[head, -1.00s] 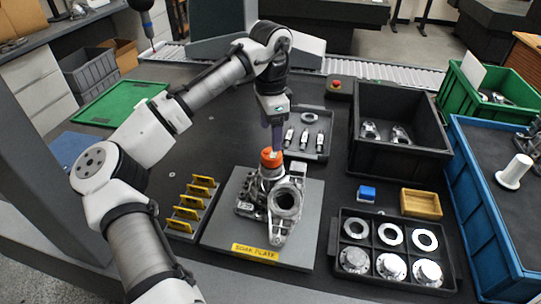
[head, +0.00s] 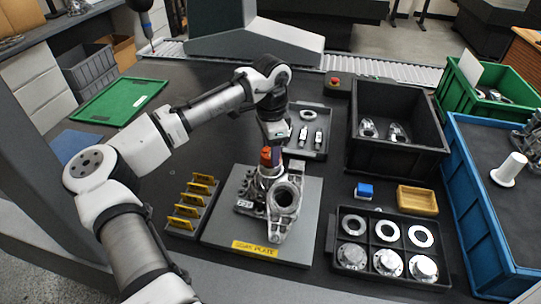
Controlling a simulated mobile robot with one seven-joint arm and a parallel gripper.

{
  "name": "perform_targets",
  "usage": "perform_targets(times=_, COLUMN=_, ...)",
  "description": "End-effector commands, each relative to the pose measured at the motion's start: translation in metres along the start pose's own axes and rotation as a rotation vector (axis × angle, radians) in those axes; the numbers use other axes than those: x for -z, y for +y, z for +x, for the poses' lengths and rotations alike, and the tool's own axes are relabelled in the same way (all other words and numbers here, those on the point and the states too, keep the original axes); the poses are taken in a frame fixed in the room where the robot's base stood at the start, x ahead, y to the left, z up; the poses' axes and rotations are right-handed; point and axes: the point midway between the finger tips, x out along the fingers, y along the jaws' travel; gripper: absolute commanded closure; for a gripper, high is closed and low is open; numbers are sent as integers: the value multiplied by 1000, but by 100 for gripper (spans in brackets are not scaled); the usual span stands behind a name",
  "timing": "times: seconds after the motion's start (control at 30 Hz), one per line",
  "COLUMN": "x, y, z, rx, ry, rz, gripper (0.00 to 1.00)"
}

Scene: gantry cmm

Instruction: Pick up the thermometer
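An orange-topped object, which looks like the thermometer (head: 266,157), stands on the grey metal casting (head: 285,197) in the head view. The casting rests on a grey plate labelled "SOAK PLATE" (head: 226,226). My gripper (head: 271,153) points down at the orange top, with its dark fingers right at it and partly hiding it. I cannot tell whether the fingers touch or grip it.
A rack with yellow tabs (head: 178,227) stands left of the plate. A tray of silver parts (head: 313,152) lies behind it. Right are a ring tray (head: 372,232), a blue block (head: 365,191), a wooden tray (head: 417,200) and a black bin (head: 393,155).

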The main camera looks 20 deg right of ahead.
Motion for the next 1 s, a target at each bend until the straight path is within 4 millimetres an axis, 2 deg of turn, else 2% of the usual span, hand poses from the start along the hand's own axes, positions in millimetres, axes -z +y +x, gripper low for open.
perform_targets(times=0.03, x=0, y=0, z=0, rx=0, ry=0, rz=0, gripper=55)
perform_targets(times=0.2, x=0, y=0, z=0, rx=0, ry=0, rz=0, gripper=76)
perform_targets(times=0.27, x=0, y=0, z=0, rx=0, ry=0, rz=0, gripper=80)
perform_targets(times=0.47, x=0, y=0, z=-2, rx=1, ry=1, rz=0, gripper=80)
perform_targets(times=0.63, x=0, y=0, z=-12, rx=1, ry=0, rz=0, gripper=80)
perform_targets(times=0.77, x=1, y=0, z=-33, rx=2, ry=3, rz=0, gripper=80)
perform_targets(times=1.0, x=2, y=0, z=-103, rx=3, ry=3, rz=1, gripper=80)
